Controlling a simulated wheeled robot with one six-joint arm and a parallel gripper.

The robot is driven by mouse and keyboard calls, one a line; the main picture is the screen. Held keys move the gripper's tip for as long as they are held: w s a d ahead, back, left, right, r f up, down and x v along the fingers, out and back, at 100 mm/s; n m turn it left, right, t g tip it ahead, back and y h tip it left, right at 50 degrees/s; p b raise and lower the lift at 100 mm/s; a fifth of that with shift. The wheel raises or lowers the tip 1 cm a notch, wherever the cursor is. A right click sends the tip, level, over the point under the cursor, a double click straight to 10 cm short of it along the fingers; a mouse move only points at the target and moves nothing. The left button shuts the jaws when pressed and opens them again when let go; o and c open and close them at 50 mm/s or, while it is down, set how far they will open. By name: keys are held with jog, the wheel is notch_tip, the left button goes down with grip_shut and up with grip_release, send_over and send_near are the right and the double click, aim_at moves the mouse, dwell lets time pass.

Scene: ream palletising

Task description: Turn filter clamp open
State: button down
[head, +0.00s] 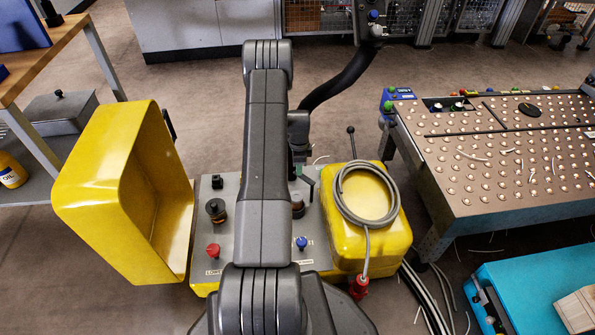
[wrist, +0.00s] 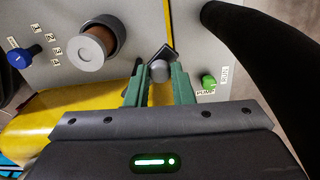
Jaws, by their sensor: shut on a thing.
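In the wrist view my gripper (wrist: 158,78) has its two green fingers on either side of a round grey knob (wrist: 159,70) on a dark clamp piece (wrist: 163,52), which I take to be the filter clamp. The fingers are shut on it. A brown cylinder with a grey cap, seemingly the filter (wrist: 96,46), stands on the grey panel (wrist: 215,30) to the left. In the head view my gripper (head: 304,180) is over the grey panel (head: 228,252), partly hidden by my arm. The clamp cannot be made out there.
The panel bears a blue knob (head: 301,243), a red knob (head: 213,250) and a green pump button (wrist: 208,82). A yellow open cover (head: 95,190) stands at left. A coiled grey cable (head: 343,205) lies on a yellow housing (head: 375,250). A ball-top table (head: 480,205) stands at right.

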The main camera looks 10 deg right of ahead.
jog(key=shift+w+d+m+b, duration=0.25)
jog(key=shift+d+m, duration=0.45)
jog(key=shift+m, duration=0.55)
jog(key=shift+w+d+m+b, duration=0.15)
jog(key=shift+w+d+m, duration=0.15)
jog(key=shift+d+m, duration=0.7)
jog(key=shift+a+m, duration=0.3)
jog(key=shift+m, duration=0.05)
jog(key=c, duration=1.3)
grip_release()
jog(key=shift+o, duration=0.2)
jog(key=shift+a, duration=0.1)
